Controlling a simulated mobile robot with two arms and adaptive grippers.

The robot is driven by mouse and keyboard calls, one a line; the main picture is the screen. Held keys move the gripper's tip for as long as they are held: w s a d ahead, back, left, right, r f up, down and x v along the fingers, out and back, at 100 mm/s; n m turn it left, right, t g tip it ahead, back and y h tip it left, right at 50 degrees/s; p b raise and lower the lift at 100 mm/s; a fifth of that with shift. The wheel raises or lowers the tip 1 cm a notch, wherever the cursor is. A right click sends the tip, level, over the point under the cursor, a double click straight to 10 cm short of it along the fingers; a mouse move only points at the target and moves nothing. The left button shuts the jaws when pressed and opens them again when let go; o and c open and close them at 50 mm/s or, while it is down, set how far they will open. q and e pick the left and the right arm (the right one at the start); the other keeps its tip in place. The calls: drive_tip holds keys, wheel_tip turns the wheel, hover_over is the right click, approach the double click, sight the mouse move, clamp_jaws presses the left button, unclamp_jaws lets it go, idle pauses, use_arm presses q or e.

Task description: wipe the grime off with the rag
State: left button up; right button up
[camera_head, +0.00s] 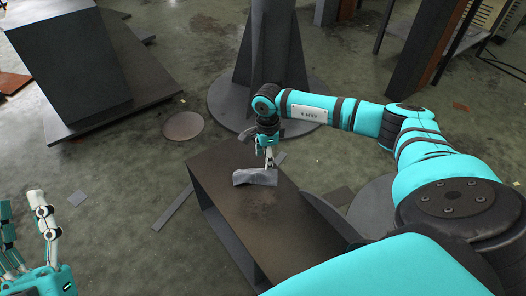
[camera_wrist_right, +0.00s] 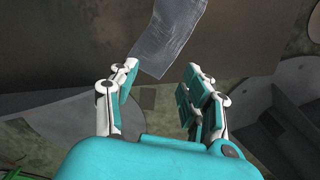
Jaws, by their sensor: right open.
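The grey rag (camera_head: 255,177) lies on the brown top of a low box-like table (camera_head: 270,228), near its far end. Dark grime (camera_head: 262,208) marks the tabletop just in front of it. My right gripper (camera_head: 269,160) is open, close above the rag's far edge. In the right wrist view, the rag (camera_wrist_right: 172,38) reaches down toward the gap between the spread fingertips of this gripper (camera_wrist_right: 161,70); whether they touch is unclear. My left gripper (camera_head: 22,203) is open and empty at the lower left, well away from the table.
A dark block on a plate (camera_head: 75,75) stands at the far left. A grey column (camera_head: 272,45) on a round base rises behind the table. A round disc (camera_head: 184,126) and flat strips lie on the floor. Open floor lies left of the table.

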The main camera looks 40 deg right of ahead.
clamp_jaws()
idle(0.3)
drive_tip(key=shift+f, duration=0.1)
idle(0.4)
